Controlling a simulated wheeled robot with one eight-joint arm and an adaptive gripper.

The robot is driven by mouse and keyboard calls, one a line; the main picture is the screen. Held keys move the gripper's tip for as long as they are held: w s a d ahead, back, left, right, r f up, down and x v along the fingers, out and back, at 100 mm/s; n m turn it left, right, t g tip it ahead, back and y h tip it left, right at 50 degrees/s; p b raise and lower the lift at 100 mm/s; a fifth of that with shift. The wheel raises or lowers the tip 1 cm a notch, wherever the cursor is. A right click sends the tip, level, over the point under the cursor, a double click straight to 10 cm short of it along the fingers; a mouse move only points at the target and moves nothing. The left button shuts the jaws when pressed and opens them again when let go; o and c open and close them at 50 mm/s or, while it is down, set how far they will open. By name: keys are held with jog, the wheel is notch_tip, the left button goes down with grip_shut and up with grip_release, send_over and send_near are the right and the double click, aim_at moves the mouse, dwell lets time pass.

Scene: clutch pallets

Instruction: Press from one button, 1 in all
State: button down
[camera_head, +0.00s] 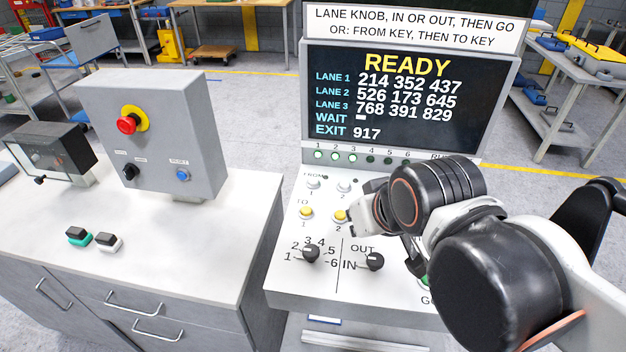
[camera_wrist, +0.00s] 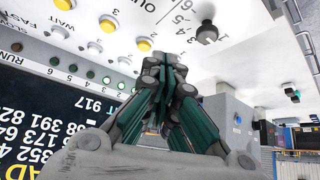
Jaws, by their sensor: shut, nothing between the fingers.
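On the console panel (camera_head: 290,275), white FROM buttons 1 (camera_head: 313,184) and 2 (camera_head: 343,186) stand above yellow TO buttons 1 (camera_head: 306,213) and 2 (camera_head: 340,215). My arm hides the buttons farther right in the head view. The wrist view, roughly upside down, shows three white buttons (camera_wrist: 94,47) and three yellow ones (camera_wrist: 107,23). My gripper (camera_wrist: 170,62) is shut and empty, its fingertips over the panel near the yellow row's end; contact cannot be told. The screen (camera_head: 400,95) reads READY, with lanes of numbers, WAIT a dash and EXIT 917.
A lane knob (camera_head: 310,253) and an IN/OUT knob (camera_head: 374,261), pointing toward IN, sit below the buttons. A green GO button (camera_head: 424,280) is partly hidden by my arm. A grey box with a red emergency button (camera_head: 127,124) stands on the left counter.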

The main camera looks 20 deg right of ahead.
jog(key=shift+w, duration=0.1)
jog(key=m+t+y+p, duration=0.1)
jog(key=m+t+p, duration=0.1)
jog(key=m+p, duration=0.4)
send_over(313, 182)
jog(key=d+b, duration=0.1)
jog(key=m, duration=0.1)
jog(key=shift+w+d+f, duration=0.15)
jog(key=shift+w+d, duration=0.05)
jog(key=shift+w, duration=0.25)
jog(key=shift+f, duration=0.15)
notch_tip(313, 182, down, 8)
jog(key=b, duration=0.7)
jog(key=shift+f, duration=0.25)
jog(key=shift+f, duration=0.15)
dwell(0.7)
jog(key=shift+f+b, duration=0.25)
jog(key=shift+b, duration=0.1)
